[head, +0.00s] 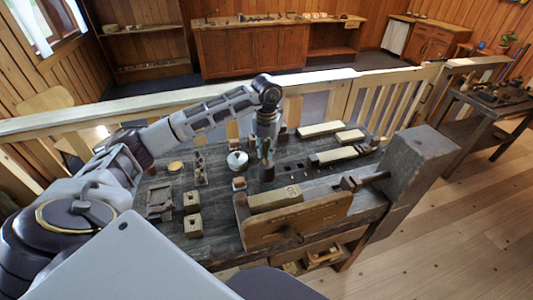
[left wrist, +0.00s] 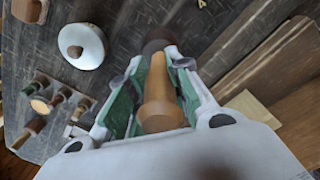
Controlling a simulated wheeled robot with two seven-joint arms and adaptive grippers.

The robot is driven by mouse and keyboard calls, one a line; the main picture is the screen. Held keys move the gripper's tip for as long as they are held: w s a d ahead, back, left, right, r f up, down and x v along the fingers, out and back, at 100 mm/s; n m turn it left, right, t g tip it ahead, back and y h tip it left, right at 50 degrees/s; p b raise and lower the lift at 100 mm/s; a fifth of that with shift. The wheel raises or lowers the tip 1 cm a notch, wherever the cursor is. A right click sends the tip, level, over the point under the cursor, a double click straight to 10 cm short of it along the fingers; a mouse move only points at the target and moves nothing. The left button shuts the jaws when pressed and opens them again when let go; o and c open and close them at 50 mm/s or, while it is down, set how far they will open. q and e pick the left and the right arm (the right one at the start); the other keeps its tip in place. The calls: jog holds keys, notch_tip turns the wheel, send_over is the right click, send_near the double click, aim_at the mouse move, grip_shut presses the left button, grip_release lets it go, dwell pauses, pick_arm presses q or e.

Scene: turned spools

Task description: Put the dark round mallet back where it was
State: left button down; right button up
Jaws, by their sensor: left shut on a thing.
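My left gripper (head: 267,152) is over the dark workbench, right of the white round lidded thing. It is shut on the mallet, whose dark round head (head: 268,174) shows below the fingers, close above or on the bench top; I cannot tell which. In the left wrist view the gripper (left wrist: 152,85) has its green-padded fingers on either side of the mallet's light wooden handle (left wrist: 158,95). The dark head lies beyond the fingertips, partly hidden. My right gripper is not in view.
The white lidded thing (head: 237,161) stands close left of the mallet. A wooden vise (head: 300,222) fills the bench's front right. Small wooden blocks (head: 193,225) and a rack of small turned pieces (head: 200,168) are left. Pale timber (head: 322,129) lies at the back right.

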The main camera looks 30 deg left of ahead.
pick_arm(q)
jog(key=shift+f, duration=0.95)
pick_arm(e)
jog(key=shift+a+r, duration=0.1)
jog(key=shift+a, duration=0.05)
pick_arm(q)
jog(key=shift+f, duration=0.15)
jog(key=c, duration=1.3)
grip_release()
notch_tip(320, 180, up, 11)
jog(key=shift+b, duration=0.45)
jog(key=shift+r, duration=0.7)
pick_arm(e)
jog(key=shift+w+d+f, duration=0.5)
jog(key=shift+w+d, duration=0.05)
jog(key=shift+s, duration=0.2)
